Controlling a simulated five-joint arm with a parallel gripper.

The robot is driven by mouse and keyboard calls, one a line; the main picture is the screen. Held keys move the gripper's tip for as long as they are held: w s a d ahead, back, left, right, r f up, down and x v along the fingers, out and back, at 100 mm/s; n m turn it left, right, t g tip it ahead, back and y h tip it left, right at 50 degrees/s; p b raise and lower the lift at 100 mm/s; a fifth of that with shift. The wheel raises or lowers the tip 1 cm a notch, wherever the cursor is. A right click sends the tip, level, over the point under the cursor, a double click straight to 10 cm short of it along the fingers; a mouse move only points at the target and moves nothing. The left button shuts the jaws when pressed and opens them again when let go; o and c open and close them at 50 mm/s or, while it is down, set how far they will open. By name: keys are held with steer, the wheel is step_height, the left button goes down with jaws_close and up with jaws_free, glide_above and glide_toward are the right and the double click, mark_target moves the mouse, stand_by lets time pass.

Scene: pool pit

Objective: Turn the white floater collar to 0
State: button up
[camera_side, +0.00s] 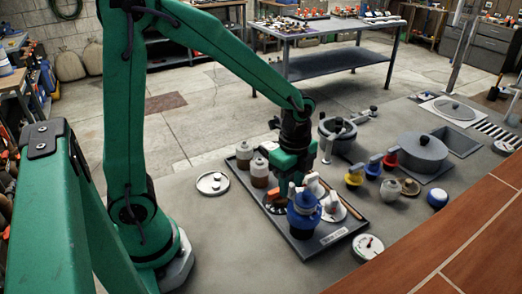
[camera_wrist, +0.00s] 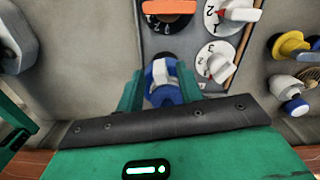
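Two round white dials with dark numbers, one (camera_wrist: 217,62) nearer and one (camera_wrist: 230,14) farther, show in the wrist view; each has a light handle across it. I cannot tell which is the white floater collar or what it is set to. A white dial (camera_side: 334,208) also shows on the tray in the side view. A blue floater (camera_side: 303,213) stands beside it. My gripper (camera_wrist: 160,88) has its green fingers apart, with a blue and white thing (camera_wrist: 163,92) showing between them; contact is unclear. In the side view my gripper (camera_side: 292,165) is over the tray.
The dark tray (camera_side: 318,244) also carries two brown-and-white bottles (camera_side: 259,173) and an orange-handled dial (camera_wrist: 168,8). A lidded pot (camera_side: 423,153), coloured knobs (camera_side: 373,170) and a blue-white ball (camera_side: 437,198) stand to the right.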

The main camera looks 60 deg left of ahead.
mark_target(295, 207)
steer(key=shift+f, duration=0.45)
jaws_close()
steer(key=shift+s+n, duration=0.2)
steer(key=shift+n, duration=0.3)
steer(key=shift+s+d+n, duration=0.5)
steer(key=shift+d+n, duration=0.55)
steer(key=shift+n, duration=2.05)
steer(key=shift+s+d+n, duration=0.55)
steer(key=shift+d+n, duration=0.55)
steer(key=shift+n, duration=2)
steer(key=shift+s+d+n, duration=0.5)
steer(key=shift+d+n, duration=0.55)
steer(key=shift+n, duration=2.05)
